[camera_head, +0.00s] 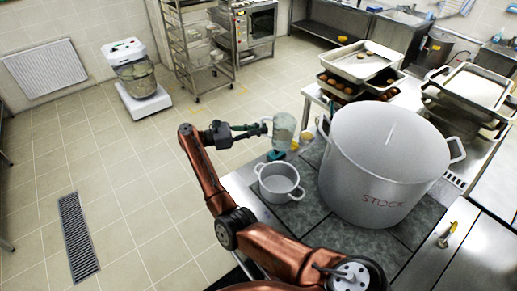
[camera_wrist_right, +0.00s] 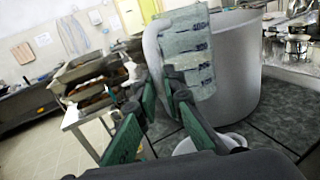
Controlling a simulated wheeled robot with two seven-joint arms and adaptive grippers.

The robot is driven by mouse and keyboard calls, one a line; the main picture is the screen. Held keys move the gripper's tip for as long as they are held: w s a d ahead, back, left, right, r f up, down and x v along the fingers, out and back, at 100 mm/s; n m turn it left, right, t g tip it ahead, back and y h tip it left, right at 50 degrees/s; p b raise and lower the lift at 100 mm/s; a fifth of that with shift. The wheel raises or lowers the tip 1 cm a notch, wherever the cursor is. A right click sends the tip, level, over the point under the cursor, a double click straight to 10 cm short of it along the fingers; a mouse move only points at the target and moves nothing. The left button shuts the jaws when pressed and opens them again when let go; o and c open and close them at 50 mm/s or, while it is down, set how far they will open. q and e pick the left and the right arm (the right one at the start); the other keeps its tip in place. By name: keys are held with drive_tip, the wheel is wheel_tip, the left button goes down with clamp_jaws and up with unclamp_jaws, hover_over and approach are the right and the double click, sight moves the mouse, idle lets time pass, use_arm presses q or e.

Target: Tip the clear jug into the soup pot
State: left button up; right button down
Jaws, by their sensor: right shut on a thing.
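The clear jug (camera_head: 284,130) is upright at the left of the worktop, just behind the small grey pot (camera_head: 279,184). My right gripper (camera_head: 262,128) is shut on the jug at its left side, where the handle is. In the right wrist view the see-through jug (camera_wrist_right: 188,55) shows beyond my right fingers (camera_wrist_right: 163,88), in front of the large pot (camera_wrist_right: 240,75). The large grey pot marked STOCK (camera_head: 385,165) stands right of the small pot, open top up. My left gripper is not in view.
Trays with round items (camera_head: 362,62) stand behind the large pot, with more stacked trays (camera_head: 475,88) at right. A yellow-topped thing (camera_head: 447,232) lies at the front right of the counter.

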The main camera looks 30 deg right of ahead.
wheel_tip(320, 180, down, 10)
drive_tip(key=b, duration=0.8)
drive_tip(key=shift+w+f+b, duration=0.15)
drive_tip(key=shift+w+b, duration=0.15)
drive_tip(key=shift+w, duration=0.1)
drive_tip(key=shift+s, duration=0.1)
